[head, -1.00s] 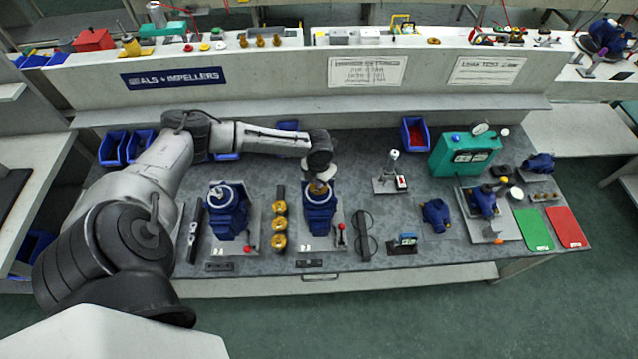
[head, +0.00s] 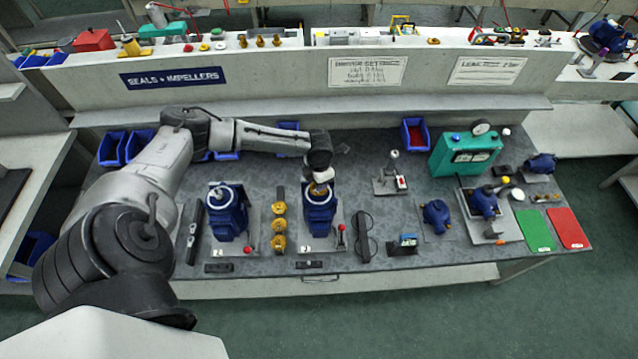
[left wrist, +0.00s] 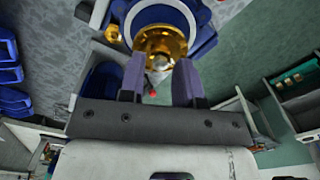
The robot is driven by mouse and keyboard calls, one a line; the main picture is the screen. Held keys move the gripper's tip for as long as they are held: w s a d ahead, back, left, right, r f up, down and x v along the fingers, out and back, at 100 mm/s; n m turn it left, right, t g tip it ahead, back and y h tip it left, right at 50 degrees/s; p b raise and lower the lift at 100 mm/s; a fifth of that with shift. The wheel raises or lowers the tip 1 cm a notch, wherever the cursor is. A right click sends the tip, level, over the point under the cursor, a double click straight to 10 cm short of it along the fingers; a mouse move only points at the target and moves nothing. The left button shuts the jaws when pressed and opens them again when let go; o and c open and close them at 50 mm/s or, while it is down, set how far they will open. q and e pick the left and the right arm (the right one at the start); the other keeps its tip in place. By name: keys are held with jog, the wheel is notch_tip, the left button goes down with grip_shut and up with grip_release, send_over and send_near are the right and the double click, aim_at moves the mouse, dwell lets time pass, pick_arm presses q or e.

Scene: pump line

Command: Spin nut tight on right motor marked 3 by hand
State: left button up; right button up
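The right blue motor (head: 319,211) stands upright on a grey plate in the head view; its small plate label is too small to read surely. A brass part (left wrist: 160,42), apparently at the nut, sits at its top, inside a pale ring in the left wrist view. My left gripper (left wrist: 159,62) is directly over this motor, its two purple-grey fingers apart on either side of the brass part's near edge. Whether they press on it is unclear. In the head view the gripper (head: 320,187) hides most of the motor's top. My right gripper is not in view.
A similar left blue motor (head: 228,213) stands nearby, with brass parts (head: 279,222) between the motors. The bench front has some clear surface.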

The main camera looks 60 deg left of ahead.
pick_arm(q)
jog(key=shift+r, duration=0.15)
notch_tip(320, 180, up, 4)
jog(key=p, duration=0.4)
jog(key=shift+r, duration=0.15)
